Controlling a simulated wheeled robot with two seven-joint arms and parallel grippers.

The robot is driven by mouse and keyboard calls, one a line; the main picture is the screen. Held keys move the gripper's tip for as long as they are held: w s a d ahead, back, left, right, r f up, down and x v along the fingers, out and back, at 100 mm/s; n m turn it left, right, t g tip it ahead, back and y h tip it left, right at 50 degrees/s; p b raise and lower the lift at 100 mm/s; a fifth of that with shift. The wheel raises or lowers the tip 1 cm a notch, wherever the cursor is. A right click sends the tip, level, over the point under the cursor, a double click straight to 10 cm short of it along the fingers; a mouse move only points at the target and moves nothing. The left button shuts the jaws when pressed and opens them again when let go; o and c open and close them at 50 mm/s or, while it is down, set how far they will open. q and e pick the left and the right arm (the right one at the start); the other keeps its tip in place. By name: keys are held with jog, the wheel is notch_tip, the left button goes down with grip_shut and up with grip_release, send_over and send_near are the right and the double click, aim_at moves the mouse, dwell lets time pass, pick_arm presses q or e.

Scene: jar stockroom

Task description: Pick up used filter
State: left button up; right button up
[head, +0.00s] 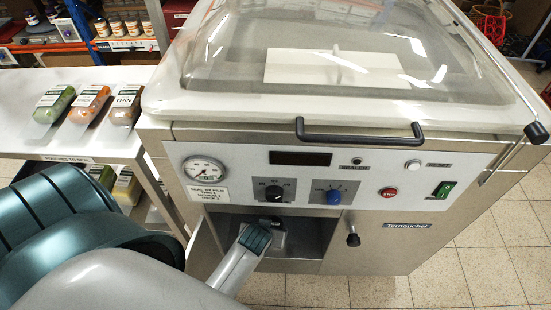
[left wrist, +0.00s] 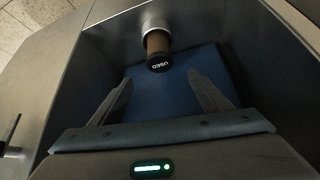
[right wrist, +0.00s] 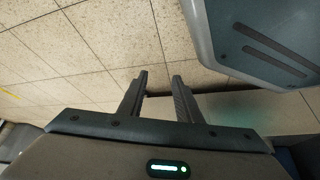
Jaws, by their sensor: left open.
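The used filter (left wrist: 157,46) is a brown cylinder with a black end cap marked "USED". In the left wrist view it sticks out of a pale metal collar (left wrist: 153,25) inside the machine's recess. My left gripper (left wrist: 159,77) is open, with one finger on each side below the filter's capped end; no contact with it is visible. In the head view my left gripper (head: 268,235) reaches into the open recess (head: 310,240) at the machine's front, and the filter cannot be made out. My right gripper (right wrist: 161,75) is open and empty above the tiled floor.
The vacuum machine (head: 440,160) has a clear lid (head: 230,60), a front handle (head: 360,137) and knobs above the recess. A small lever (head: 352,238) sits right of the recess. A white shelf (head: 60,140) with several packs stands left. Tiled floor lies right.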

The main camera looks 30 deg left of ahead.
aim_at(274, 225)
pick_arm(q)
jog(key=b+x, duration=0.1)
jog(key=x, duration=1)
jog(key=shift+f, duration=0.15)
jog(key=shift+w+a+f, duration=0.1)
jog(key=shift+w+f, duration=0.15)
jog(key=shift+f, duration=0.15)
pick_arm(e)
jog(key=shift+s+d+f+g, duration=0.25)
jog(key=shift+s+d, duration=0.1)
jog(key=shift+d, duration=0.15)
jog(key=shift+s+d+f+g, duration=0.2)
jog(key=shift+s+d+g, duration=0.1)
jog(key=shift+d, duration=0.15)
jog(key=shift+w, duration=0.1)
pick_arm(q)
jog(key=shift+f, duration=0.1)
pick_arm(e)
jog(key=shift+w, duration=0.1)
